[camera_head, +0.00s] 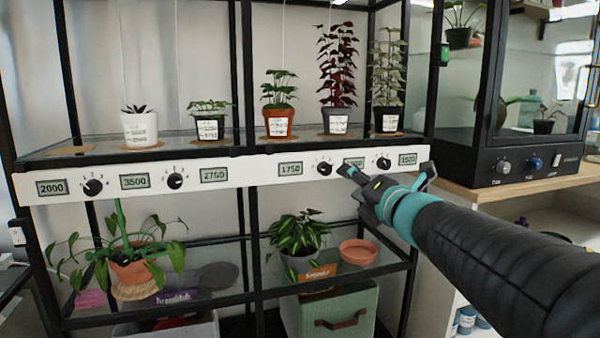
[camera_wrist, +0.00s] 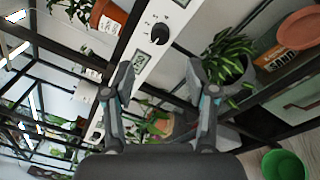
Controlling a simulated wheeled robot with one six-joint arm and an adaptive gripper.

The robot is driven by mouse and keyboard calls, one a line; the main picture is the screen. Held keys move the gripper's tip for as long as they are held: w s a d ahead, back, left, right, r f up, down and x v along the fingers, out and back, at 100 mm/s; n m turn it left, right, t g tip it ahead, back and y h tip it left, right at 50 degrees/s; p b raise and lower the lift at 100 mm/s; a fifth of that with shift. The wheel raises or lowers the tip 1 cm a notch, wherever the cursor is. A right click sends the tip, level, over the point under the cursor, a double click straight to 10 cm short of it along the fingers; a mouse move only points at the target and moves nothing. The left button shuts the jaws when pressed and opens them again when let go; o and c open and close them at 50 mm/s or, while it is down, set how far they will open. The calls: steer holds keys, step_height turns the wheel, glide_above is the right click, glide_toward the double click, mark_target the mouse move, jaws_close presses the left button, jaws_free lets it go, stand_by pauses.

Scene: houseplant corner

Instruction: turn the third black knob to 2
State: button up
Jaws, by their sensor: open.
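The white control strip (camera_head: 235,176) runs along the shelf front with several black knobs and small number displays. Counting from the left, the third black knob (camera_head: 324,168) sits between the 1750 display (camera_head: 290,169) and a partly covered display (camera_head: 354,162). Its pointer direction is too small to read. In the wrist view this knob (camera_wrist: 160,34) is ahead of and between my fingertips, apart from them. My gripper (camera_head: 386,172) is open and empty in front of the strip; it also shows in the wrist view (camera_wrist: 159,68).
A fourth knob (camera_head: 384,164) lies close behind my gripper. Potted plants stand on the shelf above, including one in an orange pot (camera_head: 278,122). A lower shelf holds a leafy plant (camera_head: 300,238) and a terracotta saucer (camera_head: 358,252). A black cabinet (camera_head: 520,165) stands at the right.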

mark_target(328, 169)
steer(key=x, duration=1)
steer(key=shift+w+b, duration=0.3)
jaws_close()
